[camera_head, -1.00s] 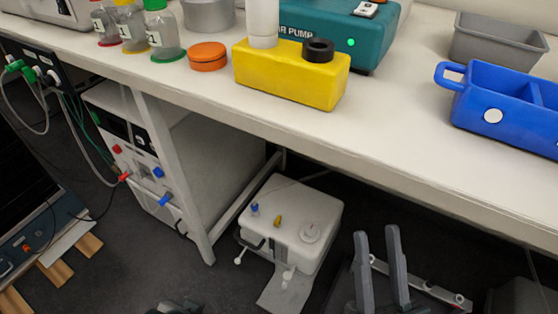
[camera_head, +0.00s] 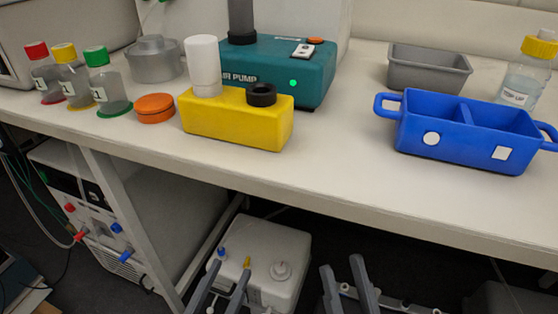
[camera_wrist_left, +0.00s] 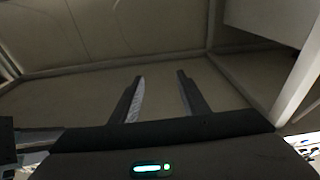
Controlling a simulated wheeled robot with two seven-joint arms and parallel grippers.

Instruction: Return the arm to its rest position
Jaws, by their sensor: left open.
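My left gripper (camera_head: 232,267) is low at the bottom of the head view, in front of the bench and over the white box on the floor. Its two fingers are apart with nothing between them. In the left wrist view its open fingers (camera_wrist_left: 160,77) point at a plain, dim surface. My right gripper (camera_head: 341,263) is to the right of it, also low and below the bench edge. Its fingers are apart and look empty. The lower parts of both arms are out of the picture.
The bench (camera_head: 330,190) carries a yellow block (camera_head: 235,122), a blue two-part tray (camera_head: 460,140), a teal air pump (camera_head: 312,80), a grey bin (camera_head: 430,70) and capped bottles. A white box (camera_head: 285,245) stands on the floor below. The bench front strip is clear.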

